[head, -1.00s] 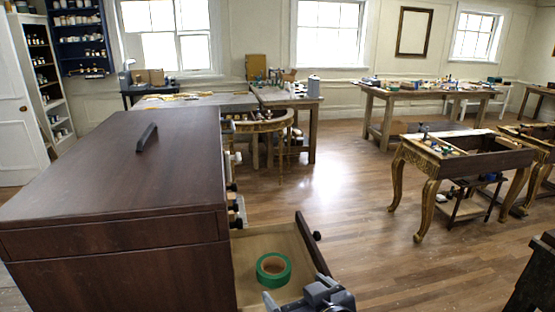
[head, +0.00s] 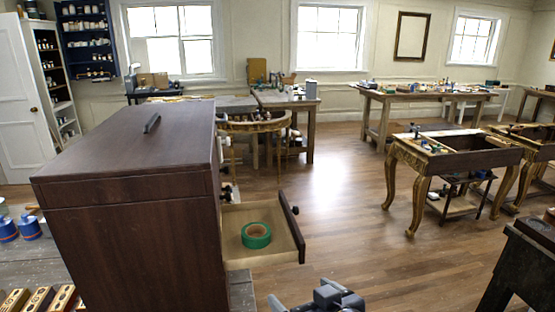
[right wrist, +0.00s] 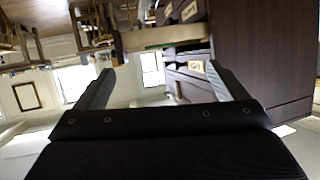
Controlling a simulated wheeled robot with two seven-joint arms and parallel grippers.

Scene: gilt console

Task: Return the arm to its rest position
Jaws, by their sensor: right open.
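My right gripper (head: 318,300) shows at the bottom edge of the head view, just in front of and below the open drawer. In the right wrist view its two fingers (right wrist: 165,88) stand wide apart with nothing between them. My left gripper is not in the head view. A dark wooden cabinet (head: 140,225) stands at the left of the head view. Its drawer (head: 240,215) is pulled out to the right, with a green roll of tape (head: 256,235) lying inside. The gripper is apart from the tape.
A dark bar (head: 152,123) lies on the cabinet top. Blue-banded jars (head: 30,228) sit at lower left. A carved gilt console (head: 450,155) stands at right, near a dark stand (head: 520,265) at the right edge. Open wooden floor (head: 350,225) lies between.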

